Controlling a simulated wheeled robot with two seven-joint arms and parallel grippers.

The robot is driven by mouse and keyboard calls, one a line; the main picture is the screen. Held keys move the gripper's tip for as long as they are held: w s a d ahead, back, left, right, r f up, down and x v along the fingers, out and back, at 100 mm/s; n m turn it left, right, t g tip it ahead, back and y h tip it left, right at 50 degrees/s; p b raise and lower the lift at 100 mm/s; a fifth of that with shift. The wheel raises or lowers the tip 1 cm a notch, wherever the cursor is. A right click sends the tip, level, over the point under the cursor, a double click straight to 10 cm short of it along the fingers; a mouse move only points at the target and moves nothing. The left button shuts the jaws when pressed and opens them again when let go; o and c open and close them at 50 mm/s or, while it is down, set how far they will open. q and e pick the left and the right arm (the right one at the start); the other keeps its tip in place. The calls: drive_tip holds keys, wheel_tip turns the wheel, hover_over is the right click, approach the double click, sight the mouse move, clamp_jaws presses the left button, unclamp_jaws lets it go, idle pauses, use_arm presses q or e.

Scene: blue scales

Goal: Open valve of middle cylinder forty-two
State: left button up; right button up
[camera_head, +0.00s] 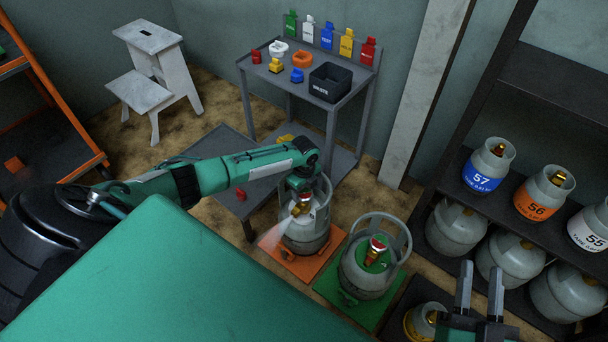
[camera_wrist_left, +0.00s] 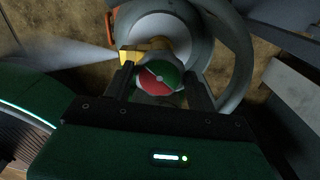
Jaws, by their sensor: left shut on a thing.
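A grey gas cylinder (camera_head: 305,232) with a collar stands on an orange platform (camera_head: 275,240). My left gripper (camera_head: 303,192) reaches down over its top and is shut on the valve knob. In the left wrist view the red and green knob (camera_wrist_left: 160,76) sits between the two fingers, with a brass valve body (camera_wrist_left: 128,57) beside it. A pale jet (camera_wrist_left: 70,48) sprays left from the valve. A second cylinder (camera_head: 368,270) with a red knob and green top stands on a green platform (camera_head: 375,312). I cannot read forty-two anywhere. My right gripper (camera_head: 480,292) is open and empty at the lower right.
A third cylinder (camera_head: 425,322) shows partly at the bottom. A dark shelf (camera_head: 510,205) at right holds several cylinders, labels 57, 56 and 55 showing. A grey table (camera_head: 345,105) with a black bin (camera_head: 330,83) stands behind. A white step stool (camera_head: 150,75) is back left.

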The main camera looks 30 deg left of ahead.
sight(303, 192)
use_arm(q)
drive_tip(key=shift+a+n+p, duration=0.1)
drive_tip(key=shift+n+p, duration=0.35)
drive_tip(key=shift+n, duration=0.05)
use_arm(e)
wheel_tip(303, 192, down, 6)
drive_tip(key=s+a+g, duration=0.1)
drive_tip(key=g, duration=0.2)
drive_tip(key=shift+s+a+r+g, duration=0.2)
drive_tip(key=shift+a+g, duration=0.1)
drive_tip(key=shift+g, duration=0.1)
use_arm(q)
drive_tip(key=o, duration=1)
drive_tip(key=shift+r, duration=0.1)
drive_tip(key=shift+r, duration=0.2)
wheel_tip(303, 192, up, 5)
drive_tip(key=shift+f+p, duration=0.15)
drive_tip(key=shift+p, duration=0.75)
wheel_tip(303, 192, up, 9)
drive_tip(key=p, duration=0.2)
drive_tip(key=shift+f, duration=0.2)
use_arm(e)
drive_tip(key=s+d+f+g+h, duration=0.2)
drive_tip(key=s+d+f+g, duration=0.1)
drive_tip(key=f+g, duration=0.3)
drive_tip(key=shift+s+d+f+g+h, duration=0.15)
drive_tip(key=shift+s+g+h, duration=0.2)
drive_tip(key=shift+g, duration=0.15)
